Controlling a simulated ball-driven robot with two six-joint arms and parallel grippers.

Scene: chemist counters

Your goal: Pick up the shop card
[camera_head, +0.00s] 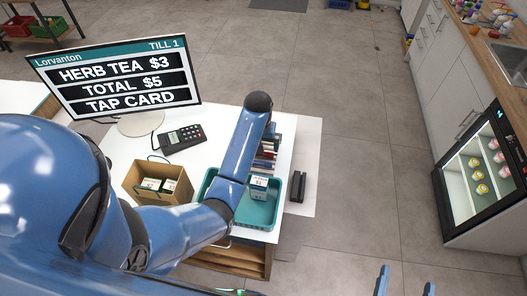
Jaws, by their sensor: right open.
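I cannot make out a shop card in the camera_head view. A black card reader (183,138) with a keypad lies on the white counter (212,124), below the till screen (120,77), which reads "HERB TEA $3, TOTAL $5, TAP CARD". My right gripper (406,285) shows only as two blue fingertips at the bottom right edge. They are apart with nothing visible between them, over the floor and away from the counter. My left arm reaches across the counter and hides part of it; I cannot see its gripper fingers.
A small black object (297,187) lies right of the tray. A glass-front fridge (448,190) stands at right. Floor between is clear.

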